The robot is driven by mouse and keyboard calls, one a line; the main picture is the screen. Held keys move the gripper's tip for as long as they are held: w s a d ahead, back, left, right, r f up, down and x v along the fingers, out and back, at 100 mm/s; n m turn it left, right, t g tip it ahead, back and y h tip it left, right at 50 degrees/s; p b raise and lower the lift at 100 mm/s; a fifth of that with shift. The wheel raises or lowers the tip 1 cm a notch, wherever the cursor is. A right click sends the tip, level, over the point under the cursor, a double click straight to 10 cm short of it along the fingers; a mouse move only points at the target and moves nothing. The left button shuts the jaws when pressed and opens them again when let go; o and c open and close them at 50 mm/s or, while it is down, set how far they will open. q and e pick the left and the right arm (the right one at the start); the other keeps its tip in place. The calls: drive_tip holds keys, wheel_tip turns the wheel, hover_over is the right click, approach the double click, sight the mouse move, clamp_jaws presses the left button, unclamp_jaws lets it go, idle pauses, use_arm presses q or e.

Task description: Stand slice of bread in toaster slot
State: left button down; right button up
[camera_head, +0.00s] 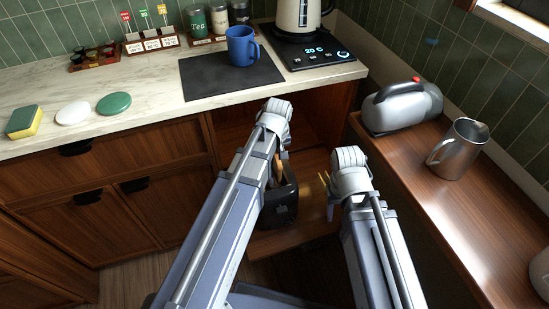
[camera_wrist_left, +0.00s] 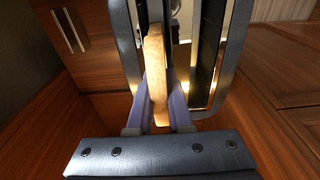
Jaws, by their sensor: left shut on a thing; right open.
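The black toaster (camera_head: 284,208) stands low on a wooden surface, partly hidden by my left arm. My left gripper (camera_wrist_left: 158,100) is shut on the slice of bread (camera_wrist_left: 155,70), which is held on edge between its two fingers. In the left wrist view the slice lies lengthwise between the toaster's dark, metal-rimmed sides (camera_wrist_left: 209,50). I cannot tell how deep it sits in a slot. In the head view, a bit of the bread (camera_head: 279,166) shows above the toaster. My right gripper (camera_head: 325,184) is open and empty, to the right of the toaster; its fingers are mostly hidden.
The marble counter (camera_head: 150,85) behind holds a blue mug (camera_head: 241,46) on a dark mat (camera_head: 205,78), and a kettle (camera_head: 298,15). A wooden counter (camera_head: 425,205) at right holds a grey jug-like container (camera_head: 400,107) and a metal pitcher (camera_head: 459,148). Cabinet fronts flank the toaster.

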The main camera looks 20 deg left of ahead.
use_arm(q)
drive_tip(key=shift+f, duration=0.1)
drive_tip(key=c, duration=1)
unclamp_jaws()
drive_tip(key=shift+o, duration=1.2)
drive_tip(key=shift+r, duration=0.2)
drive_tip(key=r+p, duration=0.7)
drive_tip(key=p, duration=0.1)
drive_tip(key=shift+s+d+r, duration=0.25)
drive_tip(key=shift+s, duration=0.15)
